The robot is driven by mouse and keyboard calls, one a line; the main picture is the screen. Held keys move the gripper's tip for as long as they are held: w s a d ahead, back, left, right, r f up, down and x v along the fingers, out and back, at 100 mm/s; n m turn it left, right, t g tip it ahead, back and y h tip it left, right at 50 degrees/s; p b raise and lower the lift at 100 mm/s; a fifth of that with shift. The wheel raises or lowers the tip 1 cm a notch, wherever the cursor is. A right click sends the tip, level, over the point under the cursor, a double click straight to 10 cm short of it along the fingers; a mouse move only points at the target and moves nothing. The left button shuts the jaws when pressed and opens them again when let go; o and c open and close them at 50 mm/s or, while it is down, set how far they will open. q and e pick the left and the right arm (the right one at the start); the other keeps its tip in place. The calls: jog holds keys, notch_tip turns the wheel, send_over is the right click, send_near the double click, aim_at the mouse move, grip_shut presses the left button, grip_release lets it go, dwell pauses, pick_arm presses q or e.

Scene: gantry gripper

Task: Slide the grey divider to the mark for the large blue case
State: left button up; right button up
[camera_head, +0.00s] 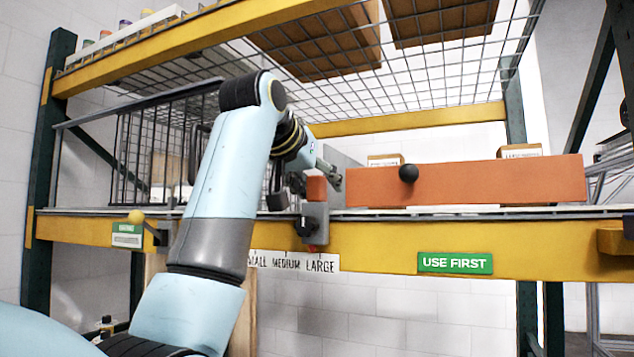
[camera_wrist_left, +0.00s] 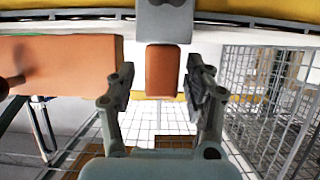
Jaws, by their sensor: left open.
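A red pointer (camera_head: 312,248) under the bracket sits over the left part of LARGE on the white label (camera_head: 295,262); SMALL is partly hidden by my arm. My left gripper (camera_head: 304,187) is open at the handle. In the left wrist view the handle (camera_wrist_left: 164,72) lies between the spread fingers (camera_wrist_left: 160,88), with gaps on both sides. No blue case shows.
A long orange panel with a black knob (camera_head: 465,184) stands just right of the divider. A wire basket (camera_head: 150,155) is left of my arm. A wire mesh shelf (camera_head: 380,85) with brown boxes is overhead. A yellow ball knob (camera_head: 135,217) sticks out at the beam's left.

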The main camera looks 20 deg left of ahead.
pick_arm(q)
jog(key=d+v, duration=0.1)
jog(key=v, duration=1.1)
jog(key=shift+a, duration=0.45)
